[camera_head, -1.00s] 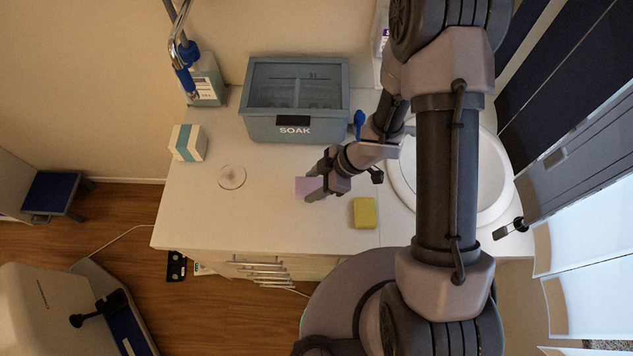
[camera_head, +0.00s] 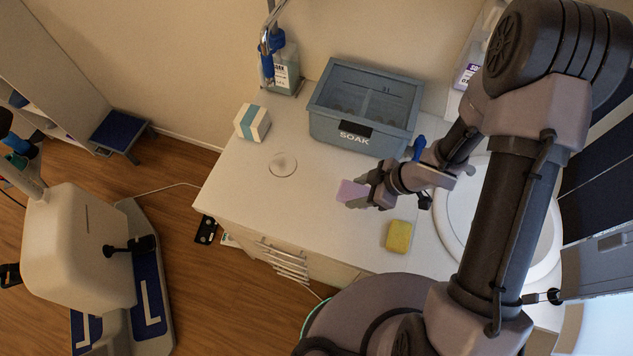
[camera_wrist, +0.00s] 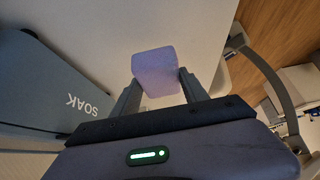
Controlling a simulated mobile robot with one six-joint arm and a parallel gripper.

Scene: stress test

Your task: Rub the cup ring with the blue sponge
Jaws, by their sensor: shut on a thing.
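The cup ring (camera_head: 283,164) is a thin, faint round mark on the white counter, left of my gripper in the head view. My gripper (camera_head: 361,194) is shut on a lilac sponge (camera_head: 352,191), which also shows between the two fingers in the wrist view (camera_wrist: 156,70). The held sponge looks lilac rather than blue. It is to the right of the ring and apart from it. I cannot tell whether it touches the counter. A yellow sponge (camera_head: 398,236) lies on the counter near the front edge, below my gripper. I see no plainly blue sponge.
A grey-blue bin marked SOAK (camera_head: 330,128) stands behind my gripper. A white and teal box (camera_head: 252,123) and a bottle (camera_head: 283,76) stand behind the ring. A round white basin (camera_head: 452,232) is at the right. The counter between ring and held sponge is clear.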

